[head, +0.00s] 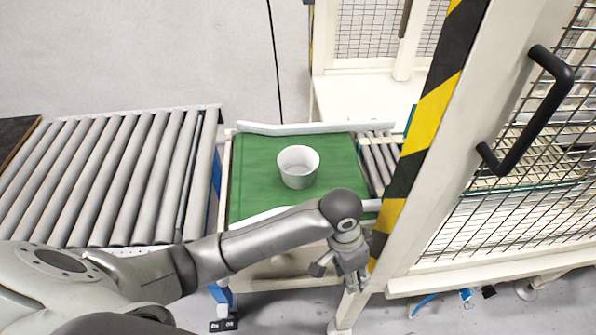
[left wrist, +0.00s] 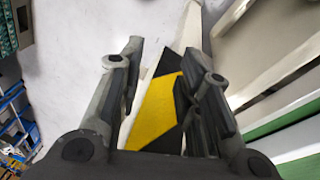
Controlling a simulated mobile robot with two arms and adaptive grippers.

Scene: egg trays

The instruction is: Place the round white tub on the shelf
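The round white tub (head: 298,168) stands upright and looks empty on a green conveyor belt (head: 252,165) in the head view. My left arm reaches across in front of the belt. My left gripper (head: 352,280) hangs beyond the belt's near right corner, pointing down, apart from the tub and close to the striped post. In the left wrist view my left gripper (left wrist: 165,65) has its two fingers spread with nothing held between them. The tub does not show in that view. My right gripper is not in view. I cannot make out a shelf for certain.
A yellow-and-black striped post (head: 422,120) stands right of the belt, and it shows beyond the fingers in the left wrist view (left wrist: 160,105). A mesh door with a black handle (head: 530,125) is at the right. A roller conveyor (head: 110,180) lies left. White rails edge the belt.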

